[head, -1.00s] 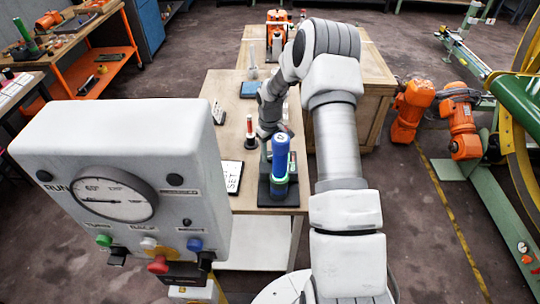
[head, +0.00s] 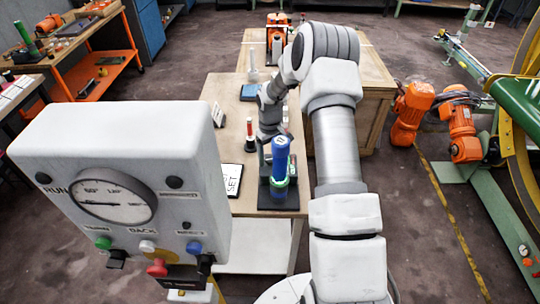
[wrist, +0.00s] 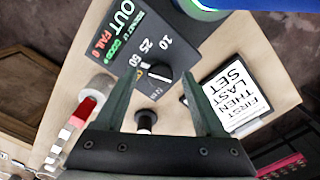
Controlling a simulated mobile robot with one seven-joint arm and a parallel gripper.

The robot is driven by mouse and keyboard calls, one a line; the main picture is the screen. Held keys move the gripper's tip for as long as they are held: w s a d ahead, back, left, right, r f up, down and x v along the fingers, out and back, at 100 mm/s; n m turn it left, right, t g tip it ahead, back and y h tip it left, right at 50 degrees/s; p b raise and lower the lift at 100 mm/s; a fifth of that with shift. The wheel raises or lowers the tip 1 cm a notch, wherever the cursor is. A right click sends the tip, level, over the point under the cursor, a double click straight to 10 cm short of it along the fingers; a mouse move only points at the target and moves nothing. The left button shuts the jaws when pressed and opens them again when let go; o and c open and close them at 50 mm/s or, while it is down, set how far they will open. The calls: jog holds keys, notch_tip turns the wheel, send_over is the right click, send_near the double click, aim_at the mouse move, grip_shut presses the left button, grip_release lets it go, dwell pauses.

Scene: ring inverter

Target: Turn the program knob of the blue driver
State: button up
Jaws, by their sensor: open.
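The blue driver (head: 280,158) stands upright on a dark base on the wooden bench in the head view. Its blue body shows at the top edge of the wrist view (wrist: 222,4). A black panel (wrist: 125,35) with lettering and the numbers 10, 25 and 50 carries a dark round knob (wrist: 158,73) with a pale pointer mark. My gripper (wrist: 160,76) is open and empty, with its fingertips on either side of the knob as seen in the wrist view. I cannot tell whether they touch it. In the head view the fingers are mostly hidden behind the driver.
A card with lettering (head: 231,178) lies left of the driver; a red and white stick (head: 250,132) stands behind it. A blue block (head: 249,92) lies farther back. A grey control box with a gauge (head: 115,201) fills the left foreground of the head view.

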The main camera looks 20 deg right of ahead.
aim_at(270, 159)
notch_tip(270, 159, up, 18)
jog(key=b, duration=0.1)
jog(key=shift+f, duration=0.25)
jog(key=shift+r, duration=0.1)
dwell(0.4)
jog(key=s+a+r+t+h, duration=0.1)
jog(key=s+a+r, duration=0.3)
jog(key=s+r, duration=0.3)
jog(key=s+a+r+t, duration=0.2)
jog(key=s+a+r, duration=0.1)
jog(key=s+r, duration=0.45)
jog(key=s+a+m+t, duration=0.1)
jog(key=s+a, duration=0.1)
jog(key=s, duration=0.6)
jog(key=s+a+m+t+y, duration=0.1)
jog(key=s+a, duration=0.1)
jog(key=s, duration=0.6)
jog(key=shift+s+a+r+t, duration=0.3)
jog(key=shift+s+r, duration=0.1)
jog(key=shift+r, duration=0.05)
